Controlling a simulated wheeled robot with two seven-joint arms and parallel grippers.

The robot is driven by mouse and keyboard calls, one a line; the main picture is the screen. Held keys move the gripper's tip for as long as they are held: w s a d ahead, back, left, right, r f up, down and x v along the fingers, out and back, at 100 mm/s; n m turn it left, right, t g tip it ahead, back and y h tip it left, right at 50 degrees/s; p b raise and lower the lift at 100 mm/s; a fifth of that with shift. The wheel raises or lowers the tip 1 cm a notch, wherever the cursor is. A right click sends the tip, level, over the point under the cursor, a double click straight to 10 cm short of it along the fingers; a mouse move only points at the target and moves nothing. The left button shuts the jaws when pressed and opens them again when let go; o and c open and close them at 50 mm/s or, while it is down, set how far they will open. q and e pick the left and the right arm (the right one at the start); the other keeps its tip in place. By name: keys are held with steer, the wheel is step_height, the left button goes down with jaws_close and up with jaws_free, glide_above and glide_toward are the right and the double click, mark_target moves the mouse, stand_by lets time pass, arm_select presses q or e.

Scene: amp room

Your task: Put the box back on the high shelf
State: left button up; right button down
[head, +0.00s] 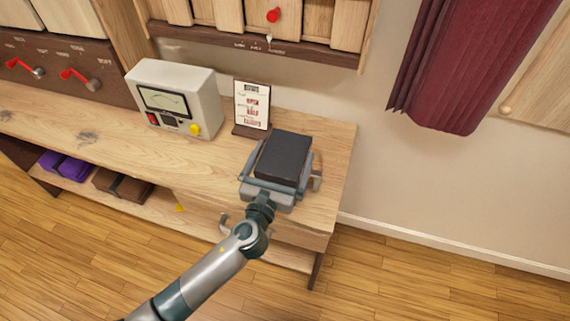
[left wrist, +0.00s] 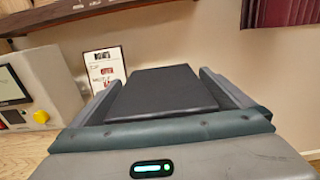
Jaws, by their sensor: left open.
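A dark, nearly black box (head: 284,156) is at the right end of the wooden bench, and it also fills the middle of the left wrist view (left wrist: 164,91). My left gripper (head: 287,150) reaches over the bench with its fingers open, one on each side of the box. The fingers hide the box's lower sides, so I cannot tell whether they touch it or whether it rests on the bench. A wooden wall unit with a dark ledge (head: 205,37) is above the bench; I cannot tell if it is the high shelf. My right gripper is not in view.
A cream meter box (head: 203,84) and an upright card on a stand (head: 252,104) stand on the bench (head: 100,128), left of the box. Purple (head: 70,168) and brown items (head: 122,186) lie on the lower shelf. A red curtain (head: 440,75) hangs right; the floor there is clear.

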arm_select(q)
steer(key=shift+w+d, duration=0.2)
steer(key=shift+w, duration=0.4)
steer(key=c, duration=1.8)
steer(key=shift+r, duration=0.45)
step_height(320, 180, up, 3)
steer(key=shift+r+p, duration=0.2)
steer(key=shift+p, duration=0.2)
steer(key=s+d+r, duration=0.3)
steer(key=s+r, duration=0.3)
steer(key=s, duration=0.5)
steer(key=shift+d+r+b, duration=0.4)
